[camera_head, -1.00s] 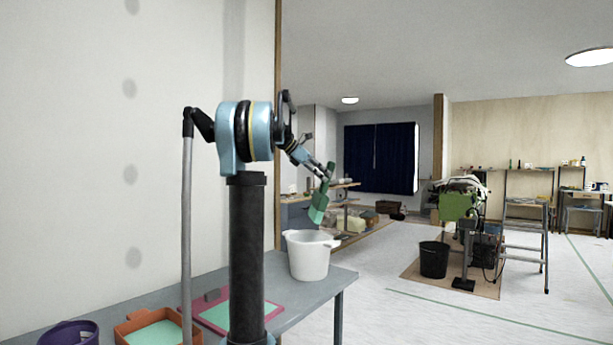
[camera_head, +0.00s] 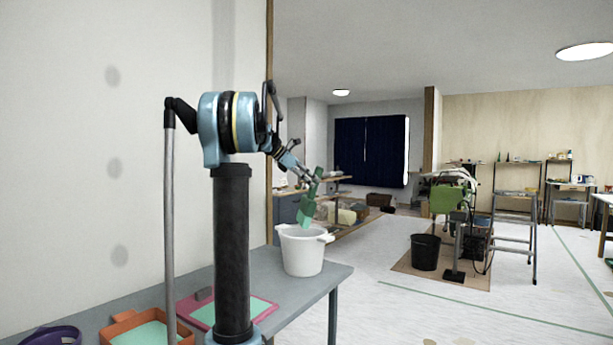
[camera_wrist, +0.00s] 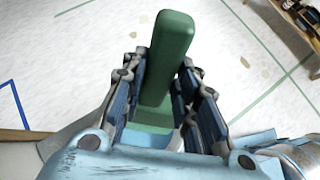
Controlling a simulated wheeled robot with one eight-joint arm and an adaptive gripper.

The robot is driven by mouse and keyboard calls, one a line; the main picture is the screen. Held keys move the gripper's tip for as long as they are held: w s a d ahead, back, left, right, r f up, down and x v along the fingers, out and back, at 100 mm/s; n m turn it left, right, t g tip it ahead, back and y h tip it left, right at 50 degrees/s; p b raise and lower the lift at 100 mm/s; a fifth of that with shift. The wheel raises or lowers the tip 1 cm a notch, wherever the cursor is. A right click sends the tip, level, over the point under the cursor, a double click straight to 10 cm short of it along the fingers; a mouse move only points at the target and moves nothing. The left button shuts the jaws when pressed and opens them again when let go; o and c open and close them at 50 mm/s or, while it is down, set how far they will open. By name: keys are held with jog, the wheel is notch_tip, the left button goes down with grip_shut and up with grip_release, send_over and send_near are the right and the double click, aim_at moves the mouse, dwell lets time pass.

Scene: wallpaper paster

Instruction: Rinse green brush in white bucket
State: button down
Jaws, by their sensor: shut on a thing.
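The green brush (camera_head: 309,208) is in my gripper (camera_head: 316,181), with its wide head hanging down. My gripper is shut on the brush's handle. In the wrist view the green handle (camera_wrist: 168,60) stands between the two fingers (camera_wrist: 160,100) of my gripper. The white bucket (camera_head: 303,254) stands upright on the grey table. The brush head is just above the bucket's opening, near its rim. Whether its lower tip is inside the rim is hard to tell. The inside of the bucket is mostly hidden.
The grey table (camera_head: 290,292) also holds a pink tray (camera_head: 188,309), an orange tray (camera_head: 118,328) and a purple container (camera_head: 52,337) at left. A black bucket (camera_head: 425,253) stands on the floor. A wall is close on the left.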

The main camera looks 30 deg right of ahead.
aim_at(304, 206)
jog(key=shift+f, duration=4.45)
jog(key=shift+f, duration=1.5)
jog(key=shift+a+r, duration=0.1)
jog(key=shift+a, duration=1.05)
jog(key=shift+d, duration=0.1)
